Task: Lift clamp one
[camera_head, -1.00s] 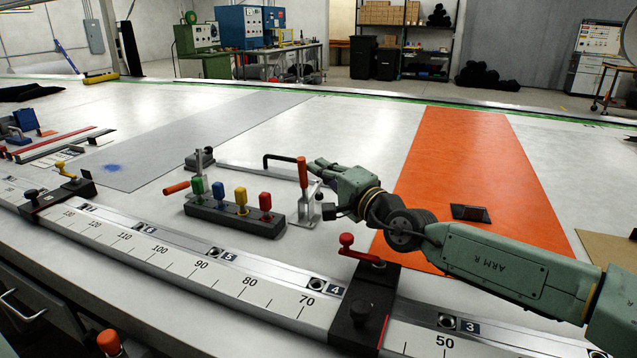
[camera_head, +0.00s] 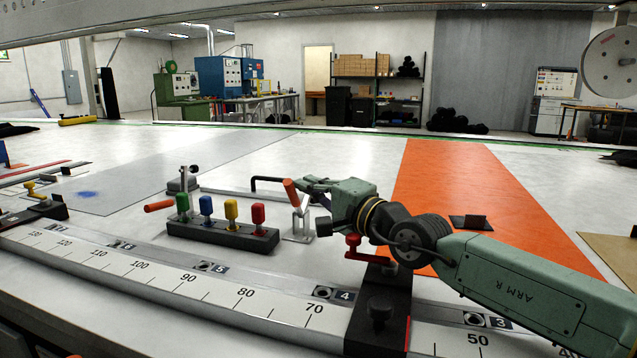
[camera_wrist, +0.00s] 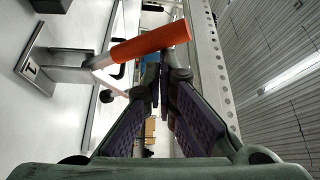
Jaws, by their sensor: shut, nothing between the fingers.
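Clamp one has an orange handle (camera_head: 291,193) on a metal bracket (camera_head: 298,226) fixed to the table. In the head view the handle leans up and to the left. In the wrist view the orange handle (camera_wrist: 150,45) crosses the upper middle, beside a base plate marked "1" (camera_wrist: 30,71). My gripper (camera_head: 305,187) is next to the handle in the head view, its fingers pointing left. In the wrist view its fingertips (camera_wrist: 165,72) are together, empty, close to the handle's free end. I cannot tell whether they touch it.
A black block with green, blue, yellow and red knobs (camera_head: 222,234) stands left of the clamp. A black stop with a red lever (camera_head: 378,310) sits on the front scale rail. An orange strip (camera_head: 450,180) lies behind my arm.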

